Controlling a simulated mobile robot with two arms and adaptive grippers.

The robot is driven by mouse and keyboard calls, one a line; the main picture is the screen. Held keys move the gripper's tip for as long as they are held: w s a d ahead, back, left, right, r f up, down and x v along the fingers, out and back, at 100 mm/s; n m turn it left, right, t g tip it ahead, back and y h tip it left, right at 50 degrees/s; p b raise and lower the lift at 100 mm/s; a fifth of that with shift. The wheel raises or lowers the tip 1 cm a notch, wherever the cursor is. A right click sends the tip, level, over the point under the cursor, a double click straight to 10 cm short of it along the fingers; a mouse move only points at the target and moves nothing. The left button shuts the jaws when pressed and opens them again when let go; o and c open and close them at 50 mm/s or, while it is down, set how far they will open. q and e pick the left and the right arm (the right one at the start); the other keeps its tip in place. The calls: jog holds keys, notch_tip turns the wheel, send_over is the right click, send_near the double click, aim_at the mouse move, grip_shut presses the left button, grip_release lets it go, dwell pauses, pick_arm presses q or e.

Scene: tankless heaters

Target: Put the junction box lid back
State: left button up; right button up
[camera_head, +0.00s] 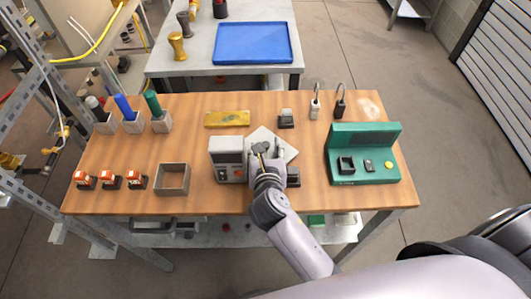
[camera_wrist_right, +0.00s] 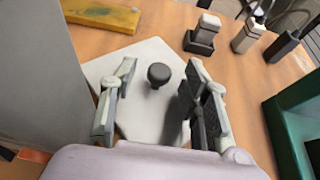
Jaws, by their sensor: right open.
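The lid looks like a pale grey square plate (camera_head: 288,151) with a dark round knob, lying turned at an angle on the wooden table. In the right wrist view the plate (camera_wrist_right: 150,125) and its knob (camera_wrist_right: 158,75) show clearly. My right gripper (camera_head: 268,148) is over the plate. Its open fingers (camera_wrist_right: 162,70) stand on either side of the knob, with gaps to both. An open-topped square box (camera_head: 172,165) at the left front of the table may be the junction box; I cannot tell for sure. My left gripper is out of view.
A grey unit (camera_head: 226,146) stands close left of my right gripper. A green console (camera_head: 363,140) is to the right. Table (camera_head: 205,205) is bare between the box and the front edge.

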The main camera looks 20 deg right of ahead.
aim_at(265, 156)
jog(key=shift+c, duration=0.2)
grip_shut()
dwell(0.5)
notch_tip(265, 156, up, 20)
jog(key=p, duration=0.2)
jog(key=shift+p, duration=0.35)
